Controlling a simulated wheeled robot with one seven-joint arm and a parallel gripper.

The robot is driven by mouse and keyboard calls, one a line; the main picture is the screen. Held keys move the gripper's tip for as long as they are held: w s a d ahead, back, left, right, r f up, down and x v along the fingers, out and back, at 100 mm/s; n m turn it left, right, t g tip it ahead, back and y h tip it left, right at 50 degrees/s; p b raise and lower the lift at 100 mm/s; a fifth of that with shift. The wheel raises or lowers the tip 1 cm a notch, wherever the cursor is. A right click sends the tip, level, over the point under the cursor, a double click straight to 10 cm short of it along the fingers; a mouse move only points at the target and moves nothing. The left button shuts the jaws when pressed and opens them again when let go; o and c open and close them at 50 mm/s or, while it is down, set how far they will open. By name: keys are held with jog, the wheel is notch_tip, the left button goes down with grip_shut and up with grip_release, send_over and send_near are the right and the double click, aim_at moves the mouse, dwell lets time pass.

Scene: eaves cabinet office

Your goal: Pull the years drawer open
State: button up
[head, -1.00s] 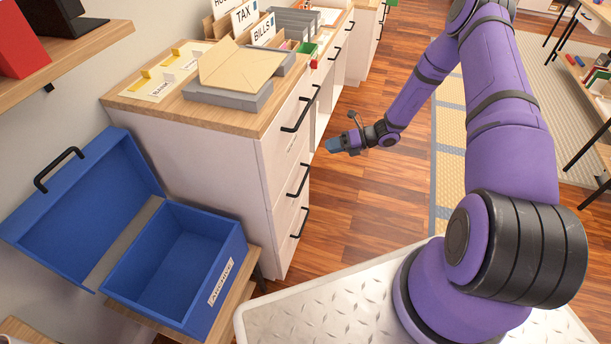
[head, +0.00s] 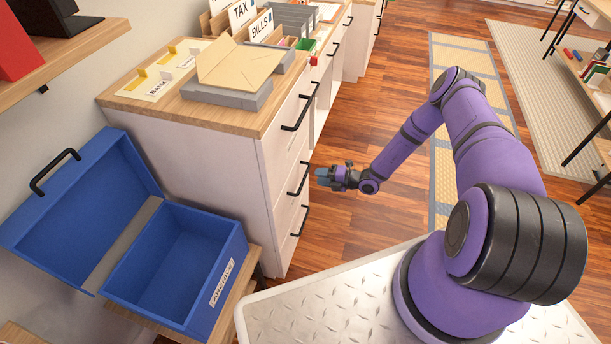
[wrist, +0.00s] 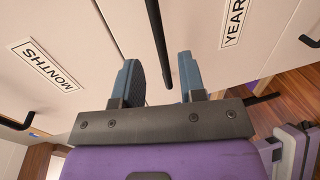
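The years drawer (wrist: 205,50) is a pale panel with a YEARS label, partly cut off, in the wrist view. It appears to be the middle drawer of the white cabinet's front and looks closed. Its black bar handle (wrist: 158,40) shows between my fingers in the wrist view, and in the head view (head: 298,180). My gripper (wrist: 160,80) is open, its two blue-grey fingers on either side of the handle's line. In the head view my gripper (head: 321,176) is just right of the handle, with a small gap. Whether the fingertips reach around the bar I cannot tell.
The months drawer (wrist: 85,50) adjoins the years drawer. Another handle (head: 299,222) sits below. An open blue archive box (head: 228,265) stands left of the cabinet. The wooden floor (head: 350,222) right of the drawers is clear.

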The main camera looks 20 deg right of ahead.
aim_at(305, 174)
jog(key=x, duration=0.6)
jog(key=shift+w+a, duration=0.15)
jog(key=shift+a, duration=0.05)
grip_shut()
